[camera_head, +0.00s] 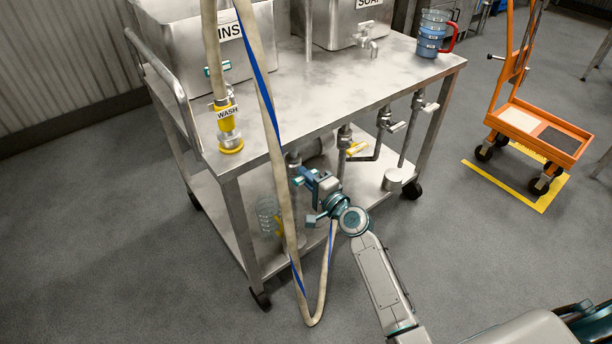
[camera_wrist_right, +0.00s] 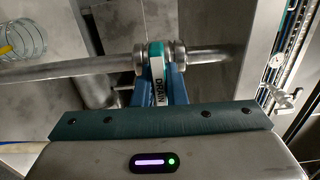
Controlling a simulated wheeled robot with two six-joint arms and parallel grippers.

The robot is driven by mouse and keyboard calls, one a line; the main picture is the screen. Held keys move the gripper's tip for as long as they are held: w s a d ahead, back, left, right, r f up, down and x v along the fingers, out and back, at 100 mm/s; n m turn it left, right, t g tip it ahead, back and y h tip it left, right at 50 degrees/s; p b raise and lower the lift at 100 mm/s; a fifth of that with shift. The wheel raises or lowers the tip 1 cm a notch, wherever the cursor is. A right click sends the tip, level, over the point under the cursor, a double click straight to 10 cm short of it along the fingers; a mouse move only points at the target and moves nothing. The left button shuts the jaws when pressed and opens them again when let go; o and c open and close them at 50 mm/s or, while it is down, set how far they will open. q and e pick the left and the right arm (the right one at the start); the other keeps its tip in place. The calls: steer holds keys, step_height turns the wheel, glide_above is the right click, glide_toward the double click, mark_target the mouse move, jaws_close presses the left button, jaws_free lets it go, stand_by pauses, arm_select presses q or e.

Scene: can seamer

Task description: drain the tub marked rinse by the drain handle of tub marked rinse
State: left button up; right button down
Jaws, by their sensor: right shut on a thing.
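The tub marked rinse (camera_head: 190,55) stands on the steel cart at the upper left, its label partly covered by a hanging hose. In the right wrist view, a teal and white drain handle (camera_wrist_right: 156,68) with the word DRAIN sits on a collar around a metal pipe (camera_wrist_right: 70,71). My right gripper (camera_head: 306,180) is below the cart top near the front legs. Its blue fingers are shut on the drain handle, seen close up in the wrist view (camera_wrist_right: 163,85). My left gripper is not in view.
A pale hose with a blue stripe (camera_head: 264,85) hangs in front of the cart and loops beside my right gripper. A yellow WASH nozzle (camera_head: 229,135) is on the cart top (camera_head: 300,95). An orange trolley (camera_head: 535,130) stands right; floor between is clear.

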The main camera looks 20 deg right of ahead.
steer(key=c, duration=1.5)
jaws_free()
steer(key=shift+s, duration=0.1)
steer(key=v, duration=1)
steer(key=shift+s+d, duration=0.2)
steer(key=shift+s, duration=0.1)
